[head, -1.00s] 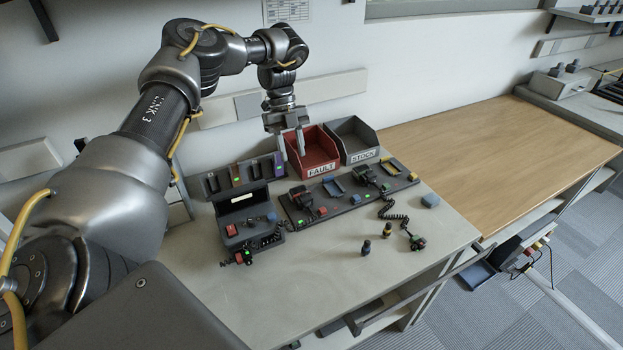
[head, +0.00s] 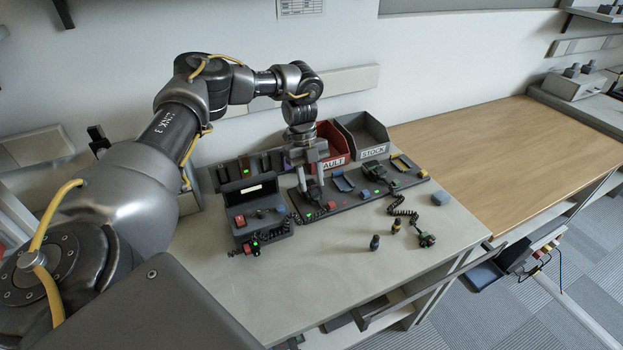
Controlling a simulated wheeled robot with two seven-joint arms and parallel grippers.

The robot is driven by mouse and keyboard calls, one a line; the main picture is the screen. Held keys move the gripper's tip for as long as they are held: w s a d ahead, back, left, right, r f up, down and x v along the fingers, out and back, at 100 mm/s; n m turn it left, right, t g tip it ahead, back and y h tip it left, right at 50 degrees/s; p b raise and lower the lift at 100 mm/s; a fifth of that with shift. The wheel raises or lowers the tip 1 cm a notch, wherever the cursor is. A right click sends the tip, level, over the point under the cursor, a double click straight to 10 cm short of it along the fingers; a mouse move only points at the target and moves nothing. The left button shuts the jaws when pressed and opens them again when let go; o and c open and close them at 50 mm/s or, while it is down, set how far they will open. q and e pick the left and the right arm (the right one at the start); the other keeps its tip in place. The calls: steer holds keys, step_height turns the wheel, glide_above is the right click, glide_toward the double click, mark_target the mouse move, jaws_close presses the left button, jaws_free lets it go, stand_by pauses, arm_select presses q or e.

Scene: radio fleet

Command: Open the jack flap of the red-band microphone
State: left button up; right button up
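My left gripper (head: 311,186) points down over the dark microphone (head: 314,195) at the left end of the long dark board (head: 345,205). Its two fingers are apart, one on each side of the microphone's upper part; I see no clear grip. A small red part (head: 331,205) shows just right of the microphone, on the board. The microphone's band and jack flap are too small and partly hidden by the fingers to make out. A second dark microphone (head: 376,172) lies farther right on the board. My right gripper is not in view.
An open radio case (head: 262,217) stands left of the board. Behind are the red FAULT bin (head: 333,135), partly hidden by my gripper, and the grey STOCK bin (head: 362,128). Two small knobs (head: 375,243) and a coiled cord's plug (head: 427,240) lie in front.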

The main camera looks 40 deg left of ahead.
arm_select(q)
jaws_close()
